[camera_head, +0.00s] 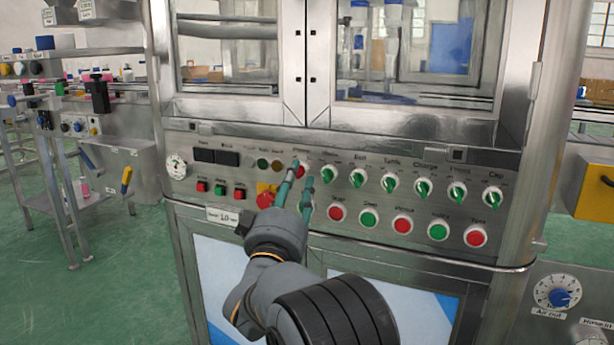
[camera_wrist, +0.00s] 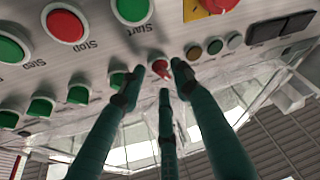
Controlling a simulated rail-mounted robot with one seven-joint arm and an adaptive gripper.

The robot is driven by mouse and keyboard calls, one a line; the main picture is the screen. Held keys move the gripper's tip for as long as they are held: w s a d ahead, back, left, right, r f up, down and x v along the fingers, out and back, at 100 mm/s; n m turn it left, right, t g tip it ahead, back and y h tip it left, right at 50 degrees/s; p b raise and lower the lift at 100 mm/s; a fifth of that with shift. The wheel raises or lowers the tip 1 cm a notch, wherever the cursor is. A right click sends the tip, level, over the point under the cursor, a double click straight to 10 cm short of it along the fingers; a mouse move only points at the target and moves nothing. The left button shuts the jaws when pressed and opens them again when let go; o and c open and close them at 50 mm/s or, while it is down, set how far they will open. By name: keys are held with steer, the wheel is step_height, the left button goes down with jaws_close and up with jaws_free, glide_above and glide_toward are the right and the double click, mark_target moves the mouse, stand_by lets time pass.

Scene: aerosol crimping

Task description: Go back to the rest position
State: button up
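My gripper (camera_head: 296,174) is in front of the steel control panel (camera_head: 238,150), at its upper row of knobs. Its slim green fingers point at a red knob (camera_head: 299,169) at the left end of the row. In the wrist view, the fingertips of my gripper (camera_wrist: 160,68) stand apart. The red knob (camera_wrist: 161,70) shows in the gap between them. I cannot tell whether the fingertips touch it. My gripper appears to hold nothing.
Green knobs (camera_head: 357,177) continue to the right, with red and green push buttons (camera_head: 403,225) below. A red emergency button (camera_head: 265,200) on yellow is close to my fingers. Glass doors (camera_head: 400,45) are above. A cluttered bench (camera_head: 85,105) stands left; green floor (camera_head: 60,305) is clear in front.

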steer(key=v, duration=1)
steer(key=w+r+m, duration=0.1)
steer(key=w, duration=0.2)
steer(key=w+d+r+m+h+b, duration=0.1)
steer(key=w, duration=0.3)
steer(key=w+r, duration=0.1)
steer(key=w, duration=0.2)
steer(key=shift+w+d+m+h, duration=0.2)
steer(key=shift+d+m+h, duration=0.1)
steer(key=shift+d+m, duration=0.1)
steer(key=s+a+f+m+g+h, duration=0.1)
steer(key=s+a+m+h, duration=0.2)
steer(key=m, duration=0.4)
steer(key=s+a+f+m+g+h+p, duration=0.1)
steer(key=s+a+f+m+g+h, duration=0.1)
steer(key=s+m, duration=0.3)
steer(key=a+m+h, duration=0.1)
steer(key=m, duration=0.2)
steer(key=shift+g+h, duration=0.3)
steer(key=shift+h, duration=0.1)
steer(key=shift+w+a+n+y+p, duration=0.1)
steer(key=shift+w+n+y+p, duration=0.05)
steer(key=shift+n+y+p, duration=0.3)
